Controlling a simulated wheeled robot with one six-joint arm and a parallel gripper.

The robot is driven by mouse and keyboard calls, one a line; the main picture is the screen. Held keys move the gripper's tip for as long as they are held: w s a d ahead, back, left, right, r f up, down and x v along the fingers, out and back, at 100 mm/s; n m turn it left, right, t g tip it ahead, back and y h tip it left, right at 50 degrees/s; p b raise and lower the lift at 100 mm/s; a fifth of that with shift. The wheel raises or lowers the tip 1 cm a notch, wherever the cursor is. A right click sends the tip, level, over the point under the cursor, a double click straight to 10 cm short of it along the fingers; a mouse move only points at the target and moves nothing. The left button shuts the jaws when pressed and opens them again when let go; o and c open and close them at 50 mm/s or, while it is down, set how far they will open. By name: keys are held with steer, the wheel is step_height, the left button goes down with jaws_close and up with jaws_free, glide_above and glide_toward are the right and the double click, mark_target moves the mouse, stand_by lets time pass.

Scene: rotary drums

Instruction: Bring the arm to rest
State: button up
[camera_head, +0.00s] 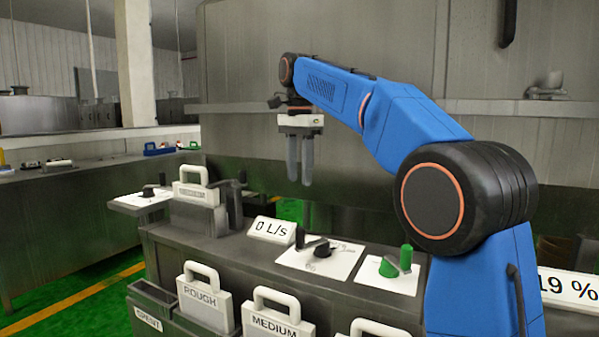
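My blue arm (345,95) is raised on the right and reaches leftward over the control bench (230,245). My gripper (300,182) hangs from its end with two grey fingers pointing down. A narrow gap shows between the fingers and nothing is held in it. The fingertips are above the bench, apart from it as far as this view shows.
On the bench are a 0 L/s sign (272,230), a black-knobbed dial plate (320,258) and a green-knobbed plate (393,268). Handled plates ROUGH (203,300) and MEDIUM (275,322) sit in front. A grey wall (400,30) stands behind. Green floor (80,300) is clear at left.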

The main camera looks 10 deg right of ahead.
stand_by(0.3)
steer(key=s+d+f+n+t, duration=0.1)
steer(key=s+d+f+n, duration=0.1)
steer(key=s+d+f, duration=0.3)
steer(key=s+d+f+n+t, duration=0.1)
steer(key=s+d+f+n, duration=0.15)
steer(key=s, duration=0.45)
steer(key=s+d+f+n, duration=0.2)
steer(key=s+d+f, duration=0.15)
steer(key=s, duration=0.35)
steer(key=s+d+f+n+t, duration=0.1)
steer(key=s+d+f+n, duration=0.1)
steer(key=s+f, duration=0.7)
steer(key=s+d+f+n+t, duration=0.1)
steer(key=s+d+f+n, duration=0.2)
steer(key=s+f, duration=0.6)
step_height(320, 180, down, 4)
steer(key=shift+s+d+n+t, duration=0.25)
steer(key=shift+d+n+t, duration=0.1)
steer(key=shift+d+t, duration=0.05)
steer(key=shift+r, duration=0.1)
